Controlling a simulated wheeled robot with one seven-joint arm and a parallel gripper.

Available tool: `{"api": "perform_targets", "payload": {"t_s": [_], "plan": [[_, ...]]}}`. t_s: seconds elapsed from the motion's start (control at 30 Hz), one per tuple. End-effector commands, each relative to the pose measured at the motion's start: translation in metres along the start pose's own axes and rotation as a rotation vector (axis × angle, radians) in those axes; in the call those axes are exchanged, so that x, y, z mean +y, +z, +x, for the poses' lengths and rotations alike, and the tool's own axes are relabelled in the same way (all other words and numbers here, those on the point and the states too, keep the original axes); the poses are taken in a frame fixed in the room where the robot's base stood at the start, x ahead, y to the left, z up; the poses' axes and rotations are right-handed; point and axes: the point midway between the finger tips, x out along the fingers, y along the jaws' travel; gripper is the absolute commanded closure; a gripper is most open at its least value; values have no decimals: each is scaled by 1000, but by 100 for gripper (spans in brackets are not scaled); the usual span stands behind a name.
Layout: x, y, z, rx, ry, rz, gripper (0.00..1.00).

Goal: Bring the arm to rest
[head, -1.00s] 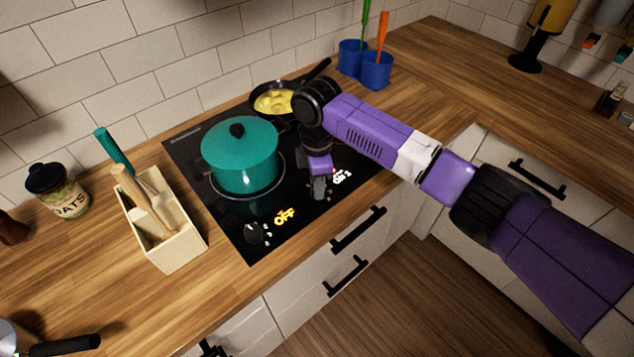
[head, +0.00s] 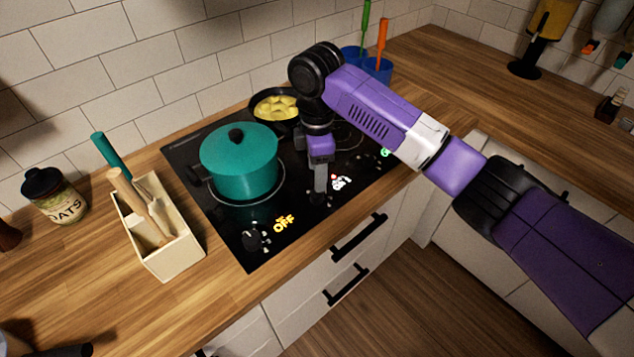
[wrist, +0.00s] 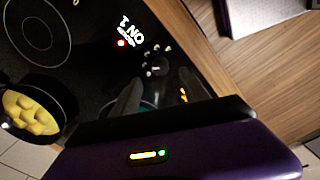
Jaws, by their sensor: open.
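My purple and grey arm (head: 375,110) reaches in from the right over the black cooktop (head: 225,226). My gripper (head: 318,198) points down above the cooktop's front part, right of the teal pot (head: 240,165). In the wrist view its two dark fingers (wrist: 160,92) stand apart with nothing between them. A knob (wrist: 158,68) with an "ON 1" display (wrist: 131,31) shows just beyond the fingers. A skillet (head: 258,97) with yellow food (head: 277,106) sits at the back of the cooktop, partly hidden by my arm.
A utensil box (head: 172,252) and an oats jar (head: 55,196) stand left of the cooktop. Blue cups (head: 378,68) with utensils stand behind my arm. An "OFF" display (head: 284,224) glows at the cooktop's front left. The counter at right (head: 470,75) is largely clear.

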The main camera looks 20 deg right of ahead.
Motion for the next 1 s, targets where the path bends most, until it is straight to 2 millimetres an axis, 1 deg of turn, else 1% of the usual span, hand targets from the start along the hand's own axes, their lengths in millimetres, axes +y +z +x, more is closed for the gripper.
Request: {"api": "perform_targets", "payload": {"t_s": [0.07,0.17,0.67,0.77,0.83,0.87,0.9,0.97,1.0], "plan": [[0,0,-6,1,0,-1,47],[0,0,-9,1,0,-1,47],[0,0,-9,2,1,12,47],[11,-8,-10,36,45,53,47],[25,-18,-13,73,109,86,47],[32,-24,-17,95,144,97,47],[43,-33,-25,129,199,115,47],[58,-47,-37,194,278,142,47],[65,-58,-43,245,322,161,47]]}}
